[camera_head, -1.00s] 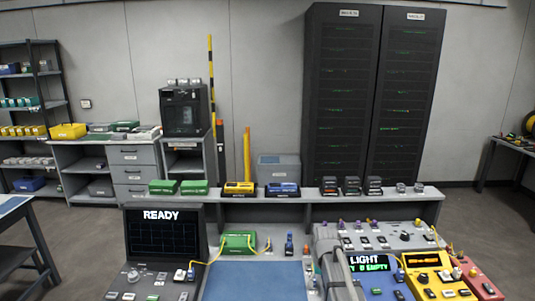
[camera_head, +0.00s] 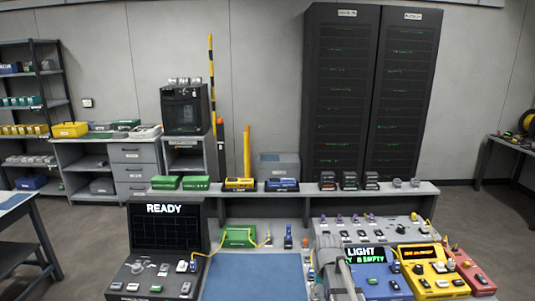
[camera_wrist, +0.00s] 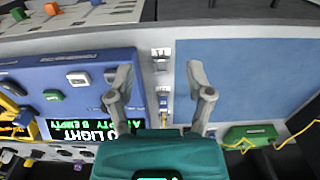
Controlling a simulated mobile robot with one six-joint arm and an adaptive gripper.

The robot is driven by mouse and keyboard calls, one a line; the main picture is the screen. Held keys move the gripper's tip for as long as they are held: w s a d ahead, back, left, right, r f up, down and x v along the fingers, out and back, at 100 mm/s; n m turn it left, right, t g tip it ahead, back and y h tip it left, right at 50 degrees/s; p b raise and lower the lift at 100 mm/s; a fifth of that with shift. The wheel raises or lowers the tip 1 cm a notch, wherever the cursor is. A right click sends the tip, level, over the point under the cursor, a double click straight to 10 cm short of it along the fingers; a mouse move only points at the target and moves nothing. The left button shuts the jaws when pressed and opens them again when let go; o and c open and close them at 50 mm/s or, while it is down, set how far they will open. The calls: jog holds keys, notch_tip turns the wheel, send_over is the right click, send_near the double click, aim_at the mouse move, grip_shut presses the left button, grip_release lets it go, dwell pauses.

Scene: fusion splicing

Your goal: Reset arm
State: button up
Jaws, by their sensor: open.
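My gripper (camera_wrist: 161,95) shows in the wrist view with its two grey fingers spread apart and nothing between them. It hangs over the strip between the blue mat and the blue instrument. The blue mat (camera_wrist: 245,75) is on the right of the wrist view and at the front centre of the head view (camera_head: 255,278). The blue instrument (camera_wrist: 75,75) fills the left of the wrist view, its screen reading in part LIGHT and EMPTY. In the head view a grey part of my arm (camera_head: 342,275) shows at the bottom, right of the mat; the fingers do not show there.
A console with a READY screen (camera_head: 165,232) stands left of the mat. A green box with yellow cables (camera_head: 238,237) sits behind the mat. A yellow instrument (camera_head: 432,268) and a red one (camera_head: 474,275) stand at right. A shelf (camera_head: 300,193) with small devices runs behind.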

jog(key=s+f+b, duration=0.2)
jog(key=s, duration=1)
jog(key=shift+a+f, duration=0.15)
jog(key=shift+a, duration=0.05)
dwell(0.6)
